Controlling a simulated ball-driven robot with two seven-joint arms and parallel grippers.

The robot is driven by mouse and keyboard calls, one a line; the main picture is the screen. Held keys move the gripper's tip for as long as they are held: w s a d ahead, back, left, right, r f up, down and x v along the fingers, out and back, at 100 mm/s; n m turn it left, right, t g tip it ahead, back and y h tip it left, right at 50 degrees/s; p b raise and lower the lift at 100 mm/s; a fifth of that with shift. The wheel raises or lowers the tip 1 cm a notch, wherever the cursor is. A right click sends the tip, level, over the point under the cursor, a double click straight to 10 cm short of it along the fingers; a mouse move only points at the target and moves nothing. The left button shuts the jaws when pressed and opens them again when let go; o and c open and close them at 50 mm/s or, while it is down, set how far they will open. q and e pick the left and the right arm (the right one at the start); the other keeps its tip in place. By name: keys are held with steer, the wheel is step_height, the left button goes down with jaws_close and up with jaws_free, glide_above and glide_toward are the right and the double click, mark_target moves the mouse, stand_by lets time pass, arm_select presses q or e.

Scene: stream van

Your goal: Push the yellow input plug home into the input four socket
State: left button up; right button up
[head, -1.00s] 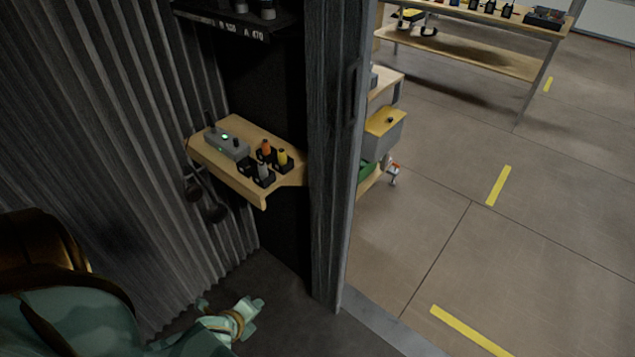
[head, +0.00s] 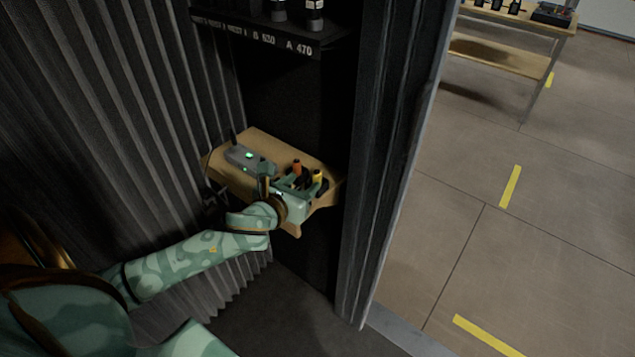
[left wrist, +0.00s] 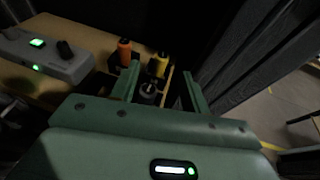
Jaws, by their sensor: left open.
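The yellow plug (head: 317,176) stands upright in a dark holder on the small wooden shelf (head: 228,180). I cannot make out which socket is input four. The yellow plug's lower end is hidden. My right gripper is out of view.
An orange plug (head: 297,167) stands left of the yellow one. A grey box (head: 246,158) with green lights and a knob sits on the shelf's left. A dark post (head: 385,170) rises close right; a dark rack (head: 265,35) hangs above. Ribbed wall stands left.

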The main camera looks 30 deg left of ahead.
mark_target(316, 173)
arm_select(q)
steer(key=b+x, duration=0.1)
steer(key=x, duration=0.1)
steer(key=b+x, duration=0.1)
steer(key=x, duration=0.2)
steer(key=shift+w+d+f, duration=0.2)
steer(key=shift+w, duration=0.1)
steer(key=shift+r, duration=0.15)
jaws_close()
